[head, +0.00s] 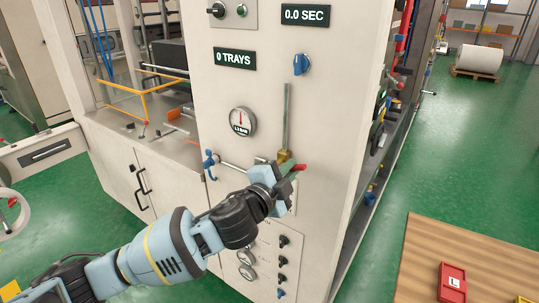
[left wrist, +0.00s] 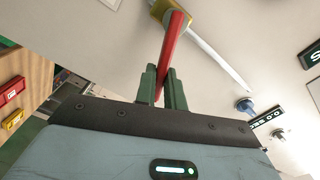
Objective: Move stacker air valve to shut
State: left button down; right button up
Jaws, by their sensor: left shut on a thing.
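The stacker air valve is a brass body (head: 284,156) at the lower end of a vertical grey pipe (head: 286,110) on the pale machine panel. Its red lever (head: 300,167) shows just past my left gripper (head: 287,172) and points out to the right, at an angle to the pipe. In the left wrist view the red lever (left wrist: 174,45) runs from the brass body (left wrist: 160,10) down between the green fingers of my left gripper (left wrist: 160,72). The gripper is shut on the lever. The fingers and wrist partly hide the lever in the head view. My right gripper is not in view.
A round gauge (head: 242,121) and a blue-handled valve (head: 210,160) are left of the pipe. A blue knob (head: 302,64) is above it. Small black-handled valves (head: 283,241) and gauges sit below. A wooden table (head: 430,255) with a red box (head: 452,281) stands at right; green floor is open behind it.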

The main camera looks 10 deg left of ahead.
pick_arm(q)
jog(key=shift+d+f+m, duration=0.1)
jog(key=shift+f+m, duration=0.2)
jog(key=shift+m, duration=0.3)
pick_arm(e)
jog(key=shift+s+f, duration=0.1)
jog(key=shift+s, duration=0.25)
pick_arm(q)
jog(key=m, duration=0.1)
jog(key=f+m, duration=0.1)
jog(key=m, duration=0.1)
jog(key=shift+s+d+f, duration=0.1)
jog(key=shift+f, duration=0.15)
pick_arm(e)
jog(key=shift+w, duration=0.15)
pick_arm(q)
jog(key=c, duration=1.4)
grip_release()
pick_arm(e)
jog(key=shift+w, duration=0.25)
